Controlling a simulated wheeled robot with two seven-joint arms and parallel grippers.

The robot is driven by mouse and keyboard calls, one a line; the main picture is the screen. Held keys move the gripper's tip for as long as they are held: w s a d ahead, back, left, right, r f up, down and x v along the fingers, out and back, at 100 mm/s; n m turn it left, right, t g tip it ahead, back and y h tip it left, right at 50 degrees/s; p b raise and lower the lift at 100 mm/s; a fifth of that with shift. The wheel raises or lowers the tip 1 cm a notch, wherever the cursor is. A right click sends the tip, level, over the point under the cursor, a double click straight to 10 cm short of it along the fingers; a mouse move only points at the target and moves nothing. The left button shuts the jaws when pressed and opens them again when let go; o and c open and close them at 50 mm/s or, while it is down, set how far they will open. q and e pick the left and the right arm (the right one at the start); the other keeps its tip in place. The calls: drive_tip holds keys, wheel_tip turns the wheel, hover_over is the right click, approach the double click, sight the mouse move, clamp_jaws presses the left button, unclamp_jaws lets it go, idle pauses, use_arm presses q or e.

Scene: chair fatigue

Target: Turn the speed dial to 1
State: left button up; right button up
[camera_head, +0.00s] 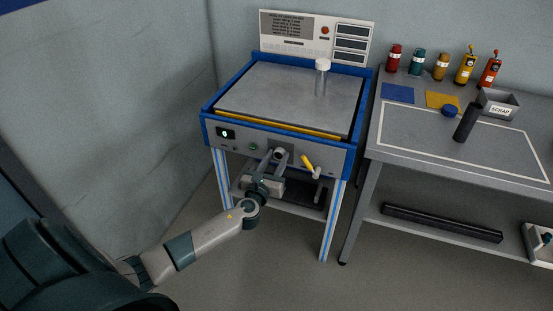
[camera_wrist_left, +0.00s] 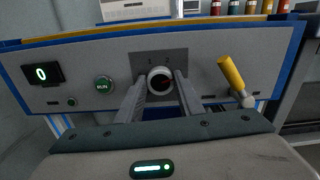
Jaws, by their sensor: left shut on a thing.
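In the head view the left gripper (camera_head: 278,160) covers most of the dial. A small display (camera_wrist_left: 42,73) to the left of the dial reads 0. My right gripper is not in view.
A green RUN button (camera_wrist_left: 104,84) is left of the dial, and a yellow-handled lever (camera_wrist_left: 231,73) is right of it. The workbench (camera_head: 400,145) at right holds several bottles and a scrap bin (camera_head: 499,104).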

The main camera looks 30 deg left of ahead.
use_arm(q)
drive_tip(key=shift+f+n, duration=0.1)
drive_tip(key=shift+n, duration=0.2)
drive_tip(key=shift+n+b, duration=0.35)
drive_tip(key=shift+n, duration=0.45)
drive_tip(key=n+b, duration=0.1)
drive_tip(key=n, duration=0.3)
drive_tip(key=shift+b, duration=0.35)
drive_tip(key=n, duration=0.3)
drive_tip(key=shift+a+n+b, duration=0.1)
drive_tip(key=shift+n+b, duration=0.25)
drive_tip(key=shift+n, duration=0.05)
drive_tip(key=n, duration=0.2)
drive_tip(key=shift+n, duration=0.4)
drive_tip(key=n, duration=0.3)
drive_tip(key=shift+f+n, duration=0.1)
drive_tip(key=shift+n, duration=1.3)
drive_tip(key=shift+n+p, duration=0.3)
drive_tip(key=shift+n, duration=0.4)
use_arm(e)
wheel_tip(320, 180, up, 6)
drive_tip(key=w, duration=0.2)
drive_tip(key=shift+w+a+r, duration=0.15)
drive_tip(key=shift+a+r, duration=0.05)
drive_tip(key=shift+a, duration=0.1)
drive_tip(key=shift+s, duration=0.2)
use_arm(q)
drive_tip(key=o, duration=1.1)
